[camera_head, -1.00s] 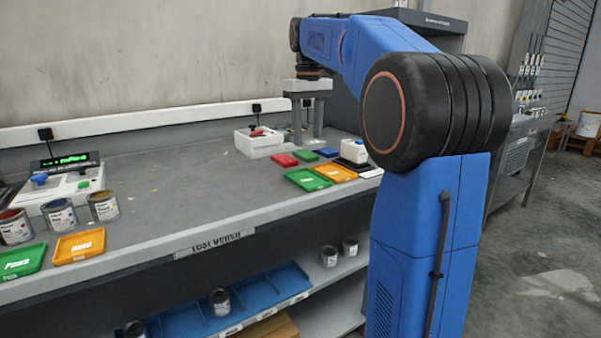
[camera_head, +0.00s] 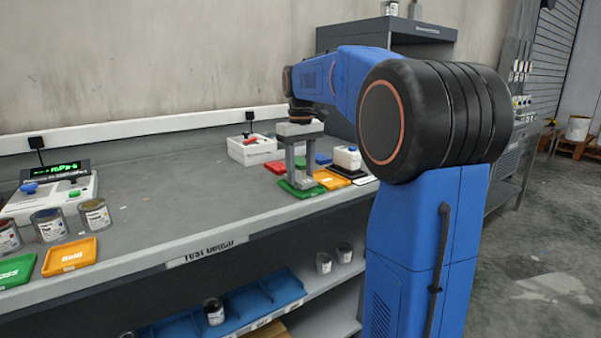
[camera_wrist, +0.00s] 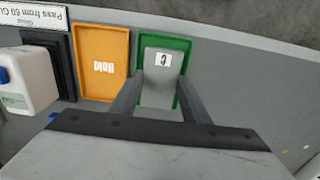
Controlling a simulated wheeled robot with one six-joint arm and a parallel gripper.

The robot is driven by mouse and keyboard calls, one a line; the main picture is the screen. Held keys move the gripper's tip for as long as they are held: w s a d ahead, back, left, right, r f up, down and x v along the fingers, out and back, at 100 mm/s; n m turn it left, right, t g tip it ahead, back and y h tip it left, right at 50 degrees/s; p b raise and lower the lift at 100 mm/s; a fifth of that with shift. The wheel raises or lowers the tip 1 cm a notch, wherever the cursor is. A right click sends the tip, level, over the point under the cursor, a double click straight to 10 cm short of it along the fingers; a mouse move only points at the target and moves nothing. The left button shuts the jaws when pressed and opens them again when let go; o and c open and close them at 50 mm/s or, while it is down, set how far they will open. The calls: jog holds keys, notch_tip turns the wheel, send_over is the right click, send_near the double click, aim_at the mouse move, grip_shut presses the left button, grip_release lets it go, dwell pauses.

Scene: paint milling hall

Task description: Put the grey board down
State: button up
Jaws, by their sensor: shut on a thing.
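My gripper (camera_head: 298,178) points down over the front green tray (camera_head: 286,188) on the bench. In the wrist view my gripper (camera_wrist: 158,92) has its two fingers shut on the sides of the grey board (camera_wrist: 160,88). The board is flat and light grey, with a small white label bearing a dark digit. It lies over the inside of the green tray (camera_wrist: 182,44), whose rim shows around it. I cannot tell whether the board touches the tray floor. In the head view I cannot make out the board between the fingers.
An orange "Hold" tray (camera_wrist: 102,60) is just beside the green one.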

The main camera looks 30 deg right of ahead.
aim_at(300, 177)
jog(key=shift+f, duration=0.6)
jog(key=o, duration=1.2)
jog(key=shift+c, duration=0.2)
jog(key=shift+r, duration=0.1)
notch_tip(300, 177, up, 13)
